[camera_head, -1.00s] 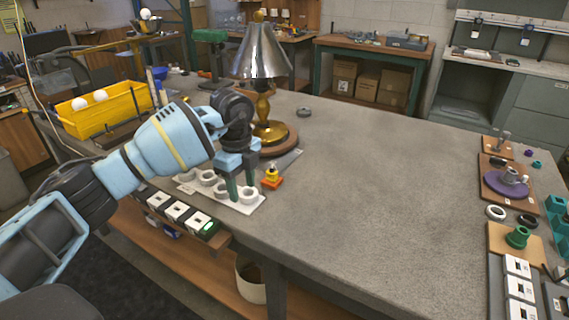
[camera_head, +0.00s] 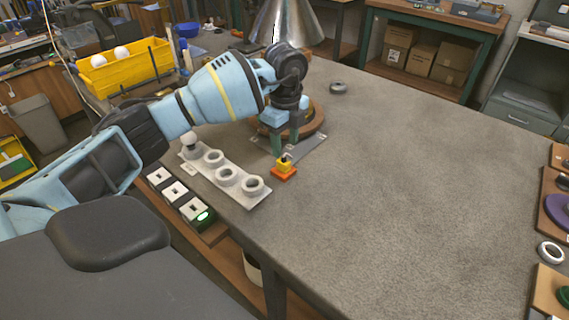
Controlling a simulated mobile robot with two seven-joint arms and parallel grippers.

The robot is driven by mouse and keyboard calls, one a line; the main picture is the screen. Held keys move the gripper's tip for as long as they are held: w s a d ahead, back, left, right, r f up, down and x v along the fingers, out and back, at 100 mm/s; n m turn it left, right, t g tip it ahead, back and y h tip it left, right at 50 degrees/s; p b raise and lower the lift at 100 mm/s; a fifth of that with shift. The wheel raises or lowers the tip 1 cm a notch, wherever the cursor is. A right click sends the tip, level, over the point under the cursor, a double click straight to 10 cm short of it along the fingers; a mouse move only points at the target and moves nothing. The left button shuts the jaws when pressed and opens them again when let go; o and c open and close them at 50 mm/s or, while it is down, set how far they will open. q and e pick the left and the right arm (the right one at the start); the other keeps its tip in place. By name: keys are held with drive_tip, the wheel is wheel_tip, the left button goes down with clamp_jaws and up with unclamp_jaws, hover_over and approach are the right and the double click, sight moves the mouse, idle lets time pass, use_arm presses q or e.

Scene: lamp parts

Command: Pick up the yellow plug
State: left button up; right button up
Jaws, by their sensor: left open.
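The yellow plug (camera_head: 284,166) is a small yellow block with a dark tip, and it stands upright on an orange base (camera_head: 284,175) on the grey table. My left gripper (camera_head: 285,146) is open, with its green fingers pointing down just behind and above the plug. I cannot tell whether a finger touches the plug. The lamp (camera_head: 285,24) with its metal shade stands behind my left gripper, its stem mostly hidden by my arm. My right gripper is not in view.
A pale strip with round sockets (camera_head: 227,179) lies left of the plug, a white bulb at its far end. White switches (camera_head: 174,192) line the table's left edge. A yellow bin (camera_head: 126,68) stands at back left.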

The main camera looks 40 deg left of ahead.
sight(284, 157)
use_arm(q)
drive_tip(key=shift+w+f, duration=0.1)
drive_tip(key=shift+f, duration=0.4)
drive_tip(key=shift+s+f, duration=0.2)
drive_tip(key=shift+f, duration=1.1)
drive_tip(key=shift+s+f, duration=0.15)
drive_tip(key=shift+f, duration=1.1)
clamp_jaws()
drive_tip(key=shift+r, duration=0.1)
